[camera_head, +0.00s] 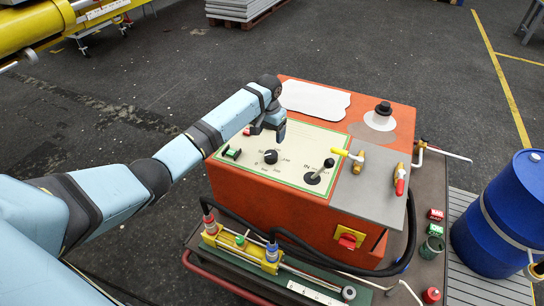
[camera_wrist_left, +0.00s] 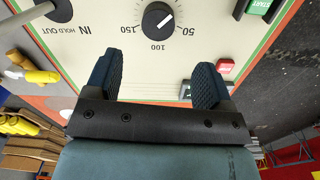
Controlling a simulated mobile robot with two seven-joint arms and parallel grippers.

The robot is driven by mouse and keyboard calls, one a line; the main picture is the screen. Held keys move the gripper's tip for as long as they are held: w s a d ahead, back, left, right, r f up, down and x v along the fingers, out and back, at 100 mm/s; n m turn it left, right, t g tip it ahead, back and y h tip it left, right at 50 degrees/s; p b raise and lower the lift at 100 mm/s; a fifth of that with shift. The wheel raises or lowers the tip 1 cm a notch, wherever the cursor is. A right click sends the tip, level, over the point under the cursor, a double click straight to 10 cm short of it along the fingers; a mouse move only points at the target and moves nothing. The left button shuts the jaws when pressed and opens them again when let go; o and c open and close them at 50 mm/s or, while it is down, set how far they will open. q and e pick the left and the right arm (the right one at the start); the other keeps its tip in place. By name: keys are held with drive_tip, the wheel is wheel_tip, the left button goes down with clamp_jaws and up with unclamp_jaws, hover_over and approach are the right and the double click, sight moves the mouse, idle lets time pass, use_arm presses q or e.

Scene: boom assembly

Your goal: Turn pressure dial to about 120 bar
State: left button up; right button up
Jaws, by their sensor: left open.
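The pressure dial (camera_head: 270,157) is a round black knob on the cream panel (camera_head: 248,165) of the orange machine. In the left wrist view the dial (camera_wrist_left: 158,20) lies just beyond my fingertips, with marks 50, 100 and 150 around it. Its white pointer line slants to the upper right, on the 50 side and away from 100. My left gripper (camera_head: 268,128) is open and empty, above the panel behind the dial; in the wrist view its two dark fingers (camera_wrist_left: 156,72) stand apart and no contact with the dial shows. My right gripper is not in view.
A black-knobbed lever (camera_head: 320,173) stands right of the dial. A green START button (camera_head: 232,153) sits to its left. Yellow- and red-handled valves (camera_head: 400,178) and a red switch (camera_head: 347,241) are farther right. Black hoses run along the front. A blue barrel (camera_head: 500,215) stands at right.

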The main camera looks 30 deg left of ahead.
sight(270, 154)
use_arm(q)
wheel_tip(270, 154, down, 10)
drive_tip(key=shift+d+f+b, duration=0.15)
drive_tip(key=shift+f+b, duration=0.1)
drive_tip(key=shift+b, duration=0.2)
drive_tip(key=c, duration=0.9)
